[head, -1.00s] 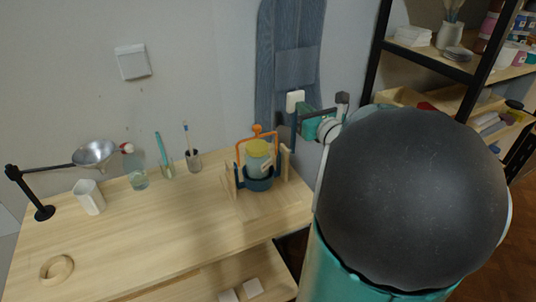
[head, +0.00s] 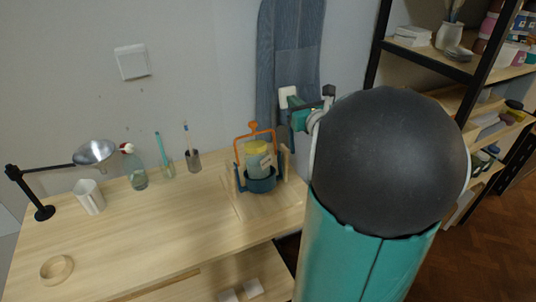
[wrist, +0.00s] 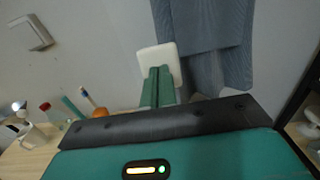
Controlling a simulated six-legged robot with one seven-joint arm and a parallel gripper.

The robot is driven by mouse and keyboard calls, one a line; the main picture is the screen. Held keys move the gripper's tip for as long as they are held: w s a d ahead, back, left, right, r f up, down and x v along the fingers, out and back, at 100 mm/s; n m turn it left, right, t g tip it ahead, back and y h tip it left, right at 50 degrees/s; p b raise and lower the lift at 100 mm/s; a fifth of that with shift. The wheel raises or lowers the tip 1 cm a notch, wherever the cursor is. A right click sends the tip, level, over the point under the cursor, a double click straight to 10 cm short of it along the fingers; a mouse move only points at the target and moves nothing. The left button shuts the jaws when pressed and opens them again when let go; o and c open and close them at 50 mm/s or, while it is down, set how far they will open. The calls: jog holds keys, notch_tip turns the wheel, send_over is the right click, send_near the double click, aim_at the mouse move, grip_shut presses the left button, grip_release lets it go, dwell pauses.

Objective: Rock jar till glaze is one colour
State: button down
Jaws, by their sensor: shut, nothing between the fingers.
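The jar (head: 257,163) has a yellow lid (head: 256,146) and a pale grey-green body with a white label. It sits in a dark blue cup (head: 261,185) with an orange handle (head: 253,127) arching over the lid. In the wrist view only the orange knob (wrist: 100,112) shows, low on the left. My gripper (head: 287,97) is shut and empty, up and right of the handle and apart from it, in front of the apron. Its pale tip also shows in the wrist view (wrist: 160,60). The glaze's colours cannot be made out.
The bench (head: 150,235) is clear at its front middle. A blue apron (head: 290,60) hangs behind; a shelf stands right.

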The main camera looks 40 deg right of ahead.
jog(key=shift+w+d+f, duration=0.2)
jog(key=shift+w+f, duration=0.05)
jog(key=shift+w, duration=0.5)
jog(key=shift+w+d+f, duration=0.15)
jog(key=shift+w+f, duration=0.05)
jog(key=shift+w, duration=0.5)
jog(key=shift+w+f, duration=0.1)
jog(key=shift+s+a+r, duration=0.15)
jog(key=shift+s+r, duration=0.05)
jog(key=shift+s, duration=0.35)
jog(key=shift+s+a+r, duration=0.1)
jog(key=shift+s+r, duration=0.1)
jog(key=shift+s, duration=0.3)
jog(key=v, duration=0.5)
jog(key=shift+s+r, duration=0.3)
jog(key=shift+s, duration=0.15)
jog(key=v, duration=0.4)
jog(key=shift+a, duration=0.1)
